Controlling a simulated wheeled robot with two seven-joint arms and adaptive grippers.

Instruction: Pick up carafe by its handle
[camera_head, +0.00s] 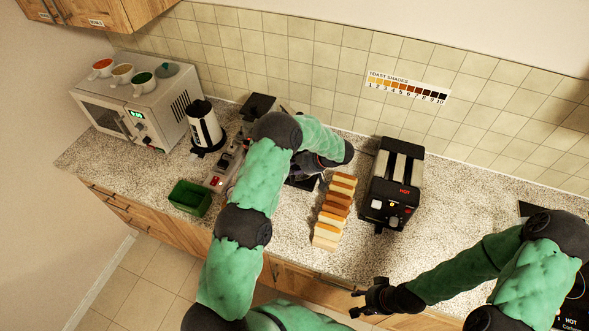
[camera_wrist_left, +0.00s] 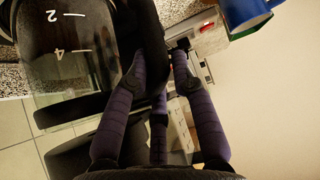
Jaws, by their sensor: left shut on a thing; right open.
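The carafe (camera_wrist_left: 70,65) is clear glass with white level marks and a black band, at the left of the left wrist view. Its black handle (camera_wrist_left: 152,40) runs between the fingers of my left gripper (camera_wrist_left: 160,68), which is shut on it. In the head view my left arm covers most of that spot, so I cannot make out the carafe there. My right gripper (camera_head: 375,298) is open and empty, in front of the counter's front edge.
A black toaster (camera_head: 392,185) stands right of a row of bread slices (camera_head: 334,212). A white kettle (camera_head: 205,127), a microwave (camera_head: 135,103) with mugs on top, and a green bin (camera_head: 189,197) are at left.

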